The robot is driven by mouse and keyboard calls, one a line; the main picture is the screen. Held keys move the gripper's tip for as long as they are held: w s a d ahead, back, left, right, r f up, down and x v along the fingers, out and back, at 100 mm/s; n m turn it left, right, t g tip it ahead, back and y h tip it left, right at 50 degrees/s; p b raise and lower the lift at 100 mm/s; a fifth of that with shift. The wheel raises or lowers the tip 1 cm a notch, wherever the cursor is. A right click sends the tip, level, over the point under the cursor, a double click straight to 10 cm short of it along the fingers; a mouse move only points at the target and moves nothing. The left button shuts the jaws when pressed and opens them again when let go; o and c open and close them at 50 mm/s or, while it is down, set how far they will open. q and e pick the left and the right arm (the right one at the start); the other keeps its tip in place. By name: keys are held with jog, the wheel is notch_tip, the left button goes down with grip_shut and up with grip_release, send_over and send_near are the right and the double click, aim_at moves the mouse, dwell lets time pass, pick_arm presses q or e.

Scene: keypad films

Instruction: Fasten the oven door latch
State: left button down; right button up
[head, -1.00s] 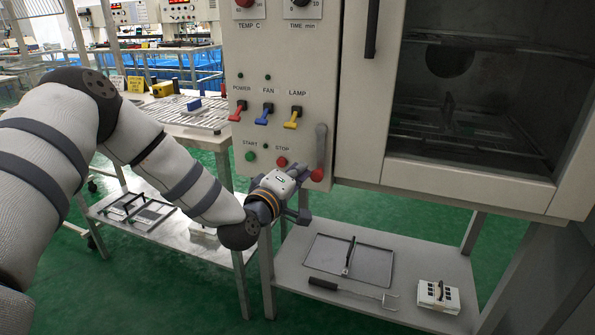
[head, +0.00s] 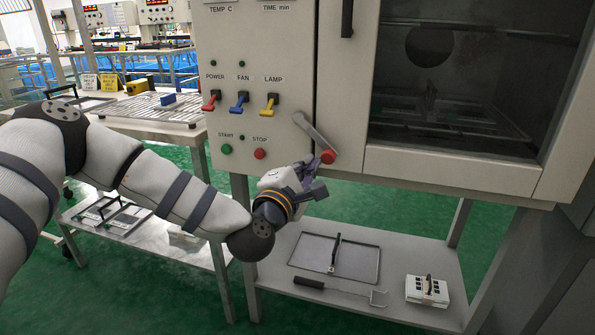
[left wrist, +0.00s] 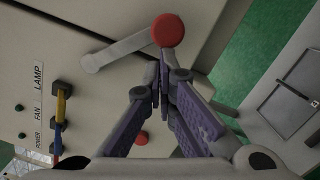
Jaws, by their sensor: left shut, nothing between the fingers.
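The oven door latch (head: 315,134) is a grey lever with a red knob (head: 328,157), on the oven's front beside the door seam. It slants down to the right across the seam, its knob over the door's lower left corner. In the left wrist view the latch (left wrist: 120,52) also crosses the dark seam. The oven door (head: 450,165) with its dark window looks closed. My left gripper (head: 311,168) is shut and empty, just below and left of the knob. In the left wrist view its fingertips (left wrist: 162,72) are at the knob; contact is unclear. My right gripper is not in view.
Red, blue and yellow switches (head: 240,101) and the START and STOP buttons (head: 260,154) are left of the latch. A lower shelf (head: 270,270) holds a tray (head: 310,262), a fork-like tool (head: 345,291) and a white block (head: 427,290). A side table (head: 190,125) stands behind my left arm.

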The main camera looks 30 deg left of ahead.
aim_at(325, 153)
pick_arm(q)
jog(key=n, duration=0.1)
jog(key=d+n, duration=0.1)
jog(key=n+b, duration=0.1)
jog(key=shift+w+d+r, duration=0.25)
jog(key=shift+d+r, duration=0.15)
jog(key=shift+w+d+r+n+y+b, duration=0.1)
jog(key=shift+d+r+n+y+b, duration=0.3)
jog(key=shift+n, duration=0.5)
jog(key=shift+w+d+r+n+t, duration=0.1)
jog(key=shift+d+r+n+t, duration=0.3)
jog(key=shift+r+n, duration=0.55)
jog(key=shift+d+r+n, duration=0.3)
jog(key=shift+n, duration=0.05)
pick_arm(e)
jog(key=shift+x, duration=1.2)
pick_arm(q)
jog(key=shift+r, duration=0.15)
jog(key=shift+w, duration=0.1)
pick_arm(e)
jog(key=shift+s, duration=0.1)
